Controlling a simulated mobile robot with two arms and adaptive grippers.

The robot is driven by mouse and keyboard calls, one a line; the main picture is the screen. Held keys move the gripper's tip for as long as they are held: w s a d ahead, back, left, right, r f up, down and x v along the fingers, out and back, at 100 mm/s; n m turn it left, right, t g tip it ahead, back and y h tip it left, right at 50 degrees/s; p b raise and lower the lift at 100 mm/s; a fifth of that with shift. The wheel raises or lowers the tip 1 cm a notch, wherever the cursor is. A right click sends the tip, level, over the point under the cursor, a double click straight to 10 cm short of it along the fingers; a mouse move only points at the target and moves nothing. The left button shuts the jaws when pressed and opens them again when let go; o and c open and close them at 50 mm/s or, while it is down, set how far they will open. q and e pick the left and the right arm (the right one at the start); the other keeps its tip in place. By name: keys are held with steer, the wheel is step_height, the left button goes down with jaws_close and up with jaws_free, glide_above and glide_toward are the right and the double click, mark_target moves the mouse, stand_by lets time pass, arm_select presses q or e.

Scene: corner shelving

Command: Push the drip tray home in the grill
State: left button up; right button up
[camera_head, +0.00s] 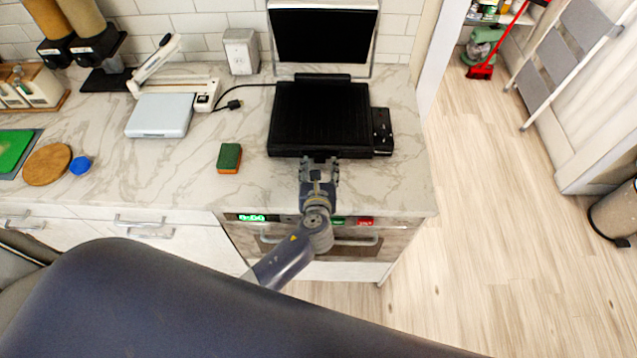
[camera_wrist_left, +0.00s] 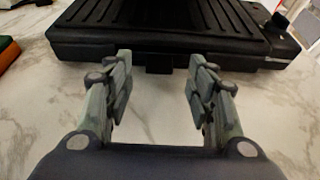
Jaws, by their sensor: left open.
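The black grill (camera_head: 322,112) stands on the marble counter with its ridged plate facing up; its front edge also shows in the wrist view (camera_wrist_left: 220,46). A small dark tab (camera_wrist_left: 159,69) shows low at the middle of the grill's front and appears to be the front of the drip tray. The rest of the tray is hidden under the grill. My left gripper (camera_head: 319,166) is at the grill's front edge. In the wrist view its fingers (camera_wrist_left: 162,80) are apart and empty, one on each side of the tab. I cannot tell whether they touch the grill.
A black panel in a silver frame (camera_head: 324,36) stands upright behind the grill. A green and orange sponge (camera_head: 229,158) lies left of the grill. A white scale-like device (camera_head: 160,116) is farther left. The counter's right edge is close to the grill's control side (camera_head: 382,131).

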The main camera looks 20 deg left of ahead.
arm_select(q)
steer(key=v, duration=0.9)
steer(key=shift+s+r, duration=0.1)
steer(key=shift+s, duration=0.3)
